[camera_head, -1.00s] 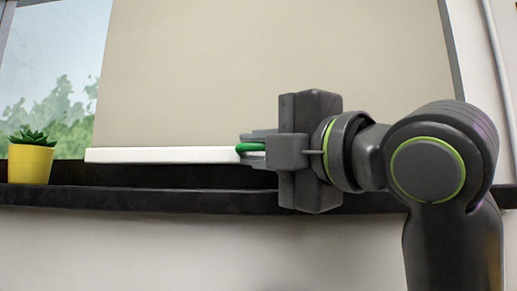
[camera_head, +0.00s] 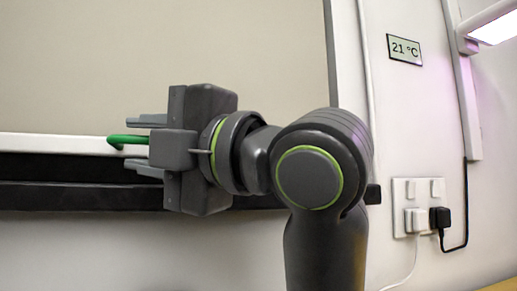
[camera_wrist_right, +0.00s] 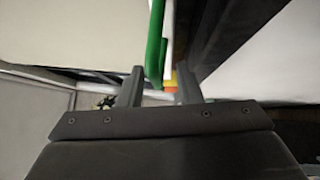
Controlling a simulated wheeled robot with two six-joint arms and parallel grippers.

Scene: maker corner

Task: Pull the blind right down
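The beige blind (camera_head: 150,60) hangs over the window, with its white bottom bar (camera_head: 60,143) just above the dark sill. A green pull handle (camera_head: 126,139) sticks out from the bar. My right gripper (camera_head: 140,143) is at the handle, its two fingers apart above and below it. In the right wrist view the green handle (camera_wrist_right: 156,45) lies between the spread fingertips (camera_wrist_right: 160,80), with gaps on both sides. My left gripper is not in view.
The dark window sill (camera_head: 70,196) runs below the bar. On the wall at right are a temperature display (camera_head: 405,49), a socket with plugs (camera_head: 416,207) and a lit lamp (camera_head: 495,25).

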